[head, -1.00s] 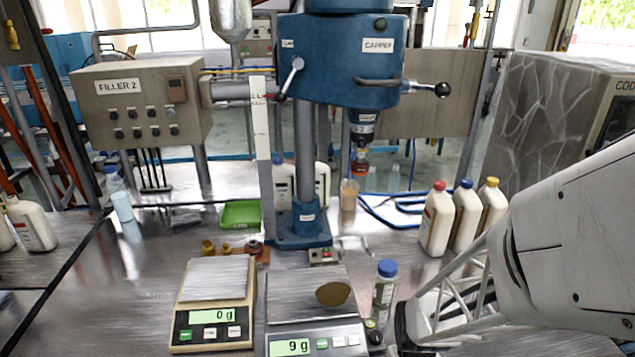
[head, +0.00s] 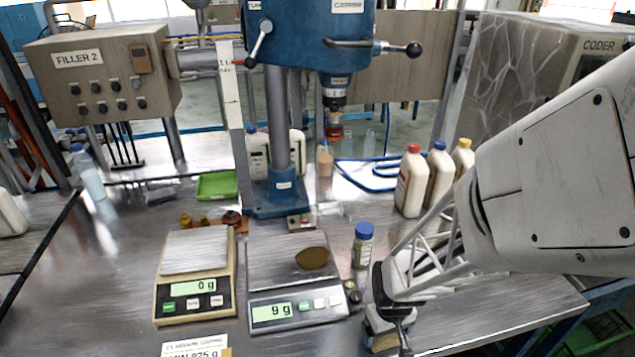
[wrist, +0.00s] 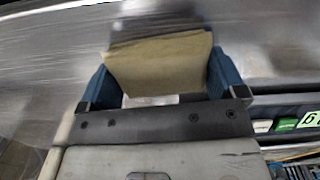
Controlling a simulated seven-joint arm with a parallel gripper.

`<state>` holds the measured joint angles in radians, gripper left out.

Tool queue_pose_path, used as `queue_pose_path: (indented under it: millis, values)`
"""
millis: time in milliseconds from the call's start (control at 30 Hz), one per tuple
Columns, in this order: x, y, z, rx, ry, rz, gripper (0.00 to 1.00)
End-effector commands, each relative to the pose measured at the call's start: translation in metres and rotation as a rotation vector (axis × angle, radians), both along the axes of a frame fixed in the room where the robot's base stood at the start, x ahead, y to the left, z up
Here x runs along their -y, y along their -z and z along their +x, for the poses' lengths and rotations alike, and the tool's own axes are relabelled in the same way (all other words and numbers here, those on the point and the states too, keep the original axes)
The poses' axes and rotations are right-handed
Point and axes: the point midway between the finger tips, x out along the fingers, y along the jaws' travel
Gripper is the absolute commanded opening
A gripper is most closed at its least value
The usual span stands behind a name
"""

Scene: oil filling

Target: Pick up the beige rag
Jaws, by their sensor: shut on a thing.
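My gripper (head: 388,335) is low over the front of the steel table, right of the two scales. In the wrist view its blue fingers (wrist: 160,72) are shut on a beige rag (wrist: 155,58), which looks like a folded, block-like pad between them. In the head view a beige edge of the rag (head: 383,341) shows beneath my gripper, partly hidden by it. A grey, blurred shape lies just beyond the rag in the wrist view. I cannot tell whether the rag touches the table.
The left scale (head: 195,277) reads 0 g. The right scale (head: 297,312) reads 9 g and bears a brown oval piece (head: 312,258). A blue-capped bottle (head: 362,246) stands close left of my gripper. Several white bottles stand behind, by the blue capper (head: 310,40).

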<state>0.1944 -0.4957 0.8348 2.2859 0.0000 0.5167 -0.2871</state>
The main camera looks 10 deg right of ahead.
Motion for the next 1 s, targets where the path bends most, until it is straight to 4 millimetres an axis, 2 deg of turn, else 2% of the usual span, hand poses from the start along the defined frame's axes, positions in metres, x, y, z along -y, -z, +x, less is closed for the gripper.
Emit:
queue_pose_path:
  millis: [267, 533, 1000]
  values:
    - [0.0, -0.008, 0.001, 0.002, 0.0, -0.001, 0.67]
    - [0.0, -0.038, 0.001, 0.003, 0.0, -0.001, 0.67]
    - [-0.015, -0.043, -0.078, 0.002, 0.0, -0.001, 0.67]
